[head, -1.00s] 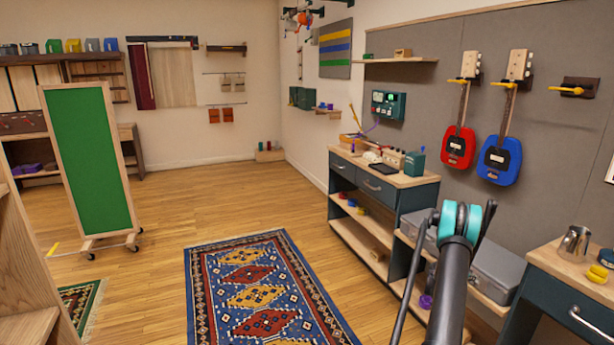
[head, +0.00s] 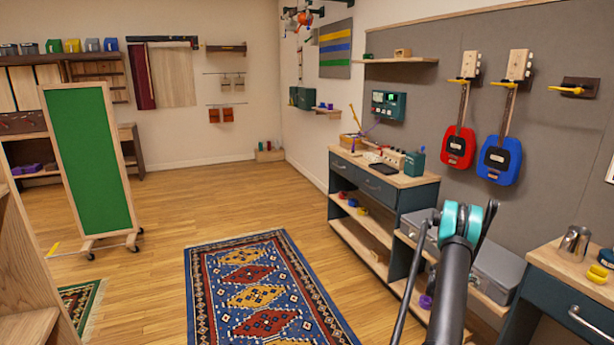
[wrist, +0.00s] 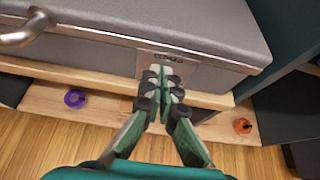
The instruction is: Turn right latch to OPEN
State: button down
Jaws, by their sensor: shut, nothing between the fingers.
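A grey case (wrist: 200,28) lies on a wooden shelf and fills the top of the wrist view; it also shows behind my arm in the head view (head: 497,270). A metal handle (wrist: 28,30) is on its front at the left. A small metal latch plate (wrist: 165,57) sits on the case's front near the right. My gripper (wrist: 165,76) is shut and empty, with its fingertips right at this plate. The fingers hide the plate's lower part, and I cannot tell if they touch it. The latch's position and any lettering are too small to read.
A purple roll (wrist: 75,98) and an orange object (wrist: 243,126) are on the lower shelf board. A dark side panel (wrist: 295,25) stands close to the right of the case. Wood floor (wrist: 45,145) lies in front.

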jog(key=shift+s+d, duration=0.35)
jog(key=shift+s, duration=0.5)
jog(key=shift+r, duration=0.15)
dwell(0.3)
jog(key=shift+s+r, duration=0.15)
jog(key=shift+r, duration=0.05)
jog(key=a, duration=0.1)
jog(key=s+a, duration=0.1)
jog(key=a, duration=0.1)
jog(key=s+a, duration=0.1)
jog(key=a, duration=0.1)
jog(key=shift+s+a, duration=0.1)
jog(key=shift+a, duration=0.15)
dwell(0.3)
